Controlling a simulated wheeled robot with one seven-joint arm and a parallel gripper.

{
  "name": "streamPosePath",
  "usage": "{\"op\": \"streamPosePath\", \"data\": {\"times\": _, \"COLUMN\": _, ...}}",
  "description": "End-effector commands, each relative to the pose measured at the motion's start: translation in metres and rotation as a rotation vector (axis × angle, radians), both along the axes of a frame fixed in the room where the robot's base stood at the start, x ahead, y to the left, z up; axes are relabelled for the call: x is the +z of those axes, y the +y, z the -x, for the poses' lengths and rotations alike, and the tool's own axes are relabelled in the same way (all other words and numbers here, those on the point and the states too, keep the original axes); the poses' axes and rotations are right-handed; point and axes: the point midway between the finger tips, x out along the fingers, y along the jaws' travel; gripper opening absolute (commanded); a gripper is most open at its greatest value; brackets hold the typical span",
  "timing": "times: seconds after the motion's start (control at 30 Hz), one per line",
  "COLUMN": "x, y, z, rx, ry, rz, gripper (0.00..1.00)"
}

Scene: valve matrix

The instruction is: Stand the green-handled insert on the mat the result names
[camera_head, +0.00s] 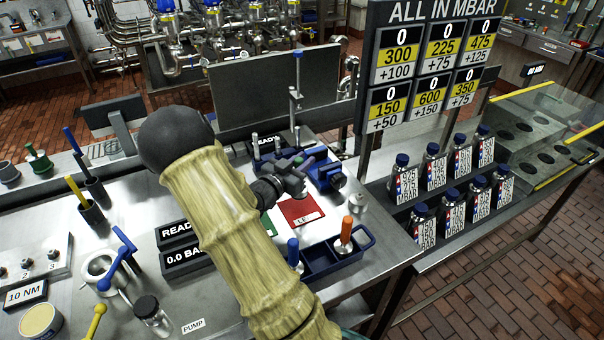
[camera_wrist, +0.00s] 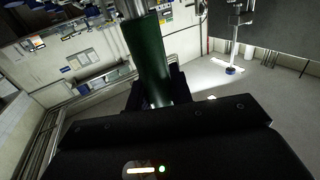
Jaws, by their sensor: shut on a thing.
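My gripper (camera_head: 296,178) is over the steel bench, near the blue clamp-like device (camera_head: 330,178) and the far edge of the red mat (camera_head: 300,212). It is shut on the green-handled insert. The green handle (camera_wrist: 147,62) rises from between the jaws in the wrist view, with a metal part at the top of the picture. The red mat carries a small white label and looks bare. A green mat (camera_head: 268,225) shows only partly beside my arm.
A blue tray (camera_head: 368,238) at the bench's front edge holds an orange-handled insert (camera_head: 346,232) and a blue-handled insert (camera_head: 293,250). Black displays (camera_head: 186,262) reading READY and 0.0 BA stand left of my arm. A number board (camera_head: 432,60) and several capped bottles (camera_head: 433,168) are at right.

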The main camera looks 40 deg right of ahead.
Motion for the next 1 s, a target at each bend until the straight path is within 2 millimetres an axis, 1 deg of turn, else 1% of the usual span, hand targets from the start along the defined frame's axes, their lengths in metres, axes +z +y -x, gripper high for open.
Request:
{"op": "streamPosePath", "data": {"times": 0.07, "x": 0.000, "y": 0.000, "z": 0.000, "rx": 0.000, "ry": 0.000, "rz": 0.002, "gripper": 0.00}}
{"op": "streamPosePath", "data": {"times": 0.13, "x": -0.005, "y": 0.000, "z": 0.000, "rx": 0.000, "ry": 0.002, "rz": 0.001, "gripper": 0.00}}
{"op": "streamPosePath", "data": {"times": 0.3, "x": -0.028, "y": 0.000, "z": 0.000, "rx": 0.000, "ry": 0.004, "rz": 0.001, "gripper": 0.00}}
{"op": "streamPosePath", "data": {"times": 0.4, "x": -0.038, "y": 0.000, "z": 0.000, "rx": -0.001, "ry": 0.003, "rz": 0.003, "gripper": 0.00}}
{"op": "streamPosePath", "data": {"times": 0.83, "x": -0.045, "y": 0.000, "z": 0.000, "rx": 0.000, "ry": -0.001, "rz": 0.002, "gripper": 0.00}}
{"op": "streamPosePath", "data": {"times": 0.87, "x": -0.044, "y": 0.000, "z": 0.000, "rx": 0.000, "ry": 0.000, "rz": 0.000, "gripper": 0.28}}
{"op": "streamPosePath", "data": {"times": 0.93, "x": -0.044, "y": 0.000, "z": 0.000, "rx": 0.000, "ry": 0.000, "rz": 0.000, "gripper": 0.41}}
{"op": "streamPosePath", "data": {"times": 0.97, "x": -0.044, "y": 0.000, "z": 0.000, "rx": 0.000, "ry": 0.000, "rz": 0.000, "gripper": 0.43}}
{"op": "streamPosePath", "data": {"times": 1.0, "x": -0.044, "y": 0.000, "z": 0.000, "rx": 0.000, "ry": 0.000, "rz": -0.001, "gripper": 0.43}}
